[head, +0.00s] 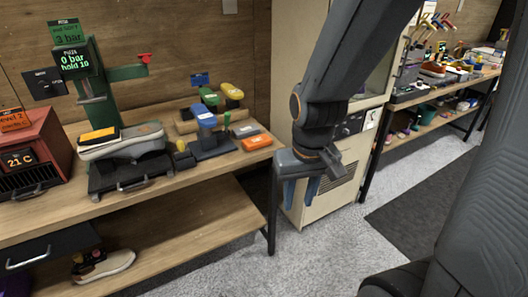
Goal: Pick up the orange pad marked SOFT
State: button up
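An orange pad (257,142) lies on the wooden bench near its right front corner; its marking is too small to read. Another flat orange piece (98,135) with a dark border lies on top of a grey sneaker (125,144) at the left, under the green press. My gripper (302,198) hangs to the right of the bench corner, pointing down, in front of the beige cabinet. Its two blue fingers are apart with nothing visible between them. It is clear of both orange pieces.
A green press (88,85) and red oven (28,150) stand left. A beige cabinet (350,150) is behind my gripper.

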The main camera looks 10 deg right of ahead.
aim_at(251, 144)
jog(key=z, duration=0.6)
jog(key=i, duration=1.35)
jog(key=u, duration=0.6)
